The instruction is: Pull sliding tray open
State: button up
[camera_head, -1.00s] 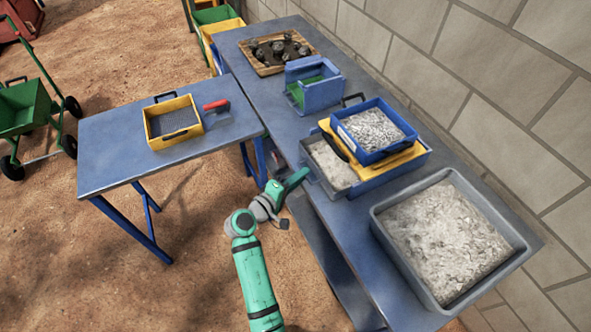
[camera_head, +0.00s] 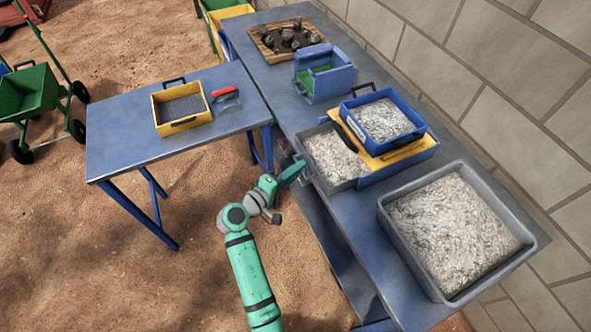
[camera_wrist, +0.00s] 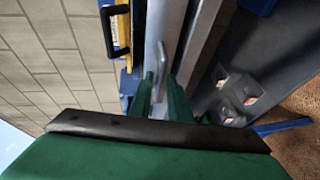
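The sliding tray (camera_head: 308,166) is a grey tray filled with pale gravel. It sticks out to the left from under the yellow frame (camera_head: 397,156) of the blue box unit on the long bench, partly open. My gripper (camera_head: 298,172) is at the tray's front side, low, over the bench edge. In the wrist view, the two green fingers (camera_wrist: 160,95) stand on either side of a thin metal handle (camera_wrist: 160,62) on the tray's front and appear closed on it. The exact finger contact is partly hidden.
A blue bin of gravel (camera_head: 345,110) sits on the yellow frame. A large grey gravel tub (camera_head: 388,228) stands nearer on the bench. A side table (camera_head: 125,130) with a yellow sieve (camera_head: 160,120) is left. Open sandy ground lies left of my arm.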

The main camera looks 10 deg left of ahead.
jog(key=v, duration=1.1)
dwell(0.4)
jog(key=s+d+f+m+g+y, duration=0.1)
jog(key=s+d+f+y, duration=0.3)
jog(key=s+f, duration=0.3)
jog(key=s+d+f+g+y, duration=0.1)
jog(key=s+d+f+y, duration=0.25)
jog(key=s+f, duration=0.35)
jog(key=s+d+r+m+t, duration=0.1)
jog(key=s+d+r+m, duration=0.4)
jog(key=s+r, duration=0.2)
jog(key=s+d+r+m+t, duration=0.2)
jog(key=s+d+r+m, duration=0.2)
jog(key=s+r, duration=0.3)
jog(key=shift+s+d+r+m+t, duration=0.2)
jog(key=shift+s+d+m+t, duration=0.3)
jog(key=shift+s, duration=0.55)
jog(key=shift+a, duration=0.15)
